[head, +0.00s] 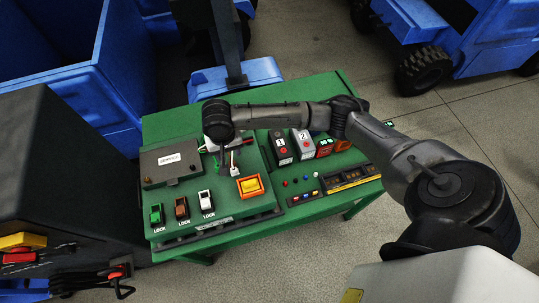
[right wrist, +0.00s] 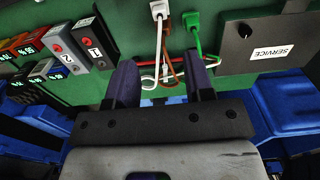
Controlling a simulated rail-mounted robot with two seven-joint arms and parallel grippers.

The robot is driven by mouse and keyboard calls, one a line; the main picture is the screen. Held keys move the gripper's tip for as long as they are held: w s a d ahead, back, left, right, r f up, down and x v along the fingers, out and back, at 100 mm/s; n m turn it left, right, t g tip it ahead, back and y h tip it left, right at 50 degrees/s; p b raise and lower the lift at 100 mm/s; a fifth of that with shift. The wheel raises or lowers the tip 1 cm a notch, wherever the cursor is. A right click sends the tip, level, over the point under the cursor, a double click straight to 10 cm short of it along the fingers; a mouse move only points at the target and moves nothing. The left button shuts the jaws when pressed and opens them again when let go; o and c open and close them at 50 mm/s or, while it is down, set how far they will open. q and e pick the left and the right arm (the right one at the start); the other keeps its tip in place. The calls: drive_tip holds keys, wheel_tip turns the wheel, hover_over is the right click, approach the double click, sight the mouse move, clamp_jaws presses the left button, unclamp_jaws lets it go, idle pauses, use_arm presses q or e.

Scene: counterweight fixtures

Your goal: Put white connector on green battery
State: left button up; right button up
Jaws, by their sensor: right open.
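The white connector (right wrist: 158,10) is at the top of the right wrist view, on the green panel, with a white cable running from it. My right gripper (right wrist: 161,80) is open, its dark fingers apart, with the white cable loop showing between them. The connector lies beyond the fingertips and is not held. In the head view my right gripper (head: 228,158) is over the panel, partly hidden by its arm. Small labelled battery-like blocks (right wrist: 42,70) stand at the left of the right wrist view; I cannot tell for certain which one is green. My left gripper is not in view.
A green connector (right wrist: 192,18) with a green cable sits beside the white one, with brown-red cables nearby. A dark service box (head: 172,164) is on the panel's left. Three lock switches (head: 181,207) and a yellow button (head: 250,186) line its front. Grey numbered blocks (head: 302,142) stand to the right.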

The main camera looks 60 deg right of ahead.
drive_tip(key=s+a+f+n+t+y, duration=0.25)
drive_tip(key=s+a+f+n, duration=0.4)
drive_tip(key=s+a, duration=0.5)
drive_tip(key=s+d+n+h, duration=0.1)
drive_tip(key=s+d, duration=0.2)
drive_tip(key=s, duration=0.4)
drive_tip(key=s+d+n+t+h, duration=0.1)
drive_tip(key=s+d+n, duration=0.1)
drive_tip(key=s+d, duration=0.2)
drive_tip(key=s, duration=0.3)
drive_tip(key=shift+s+r, duration=0.2)
drive_tip(key=shift+s, duration=0.2)
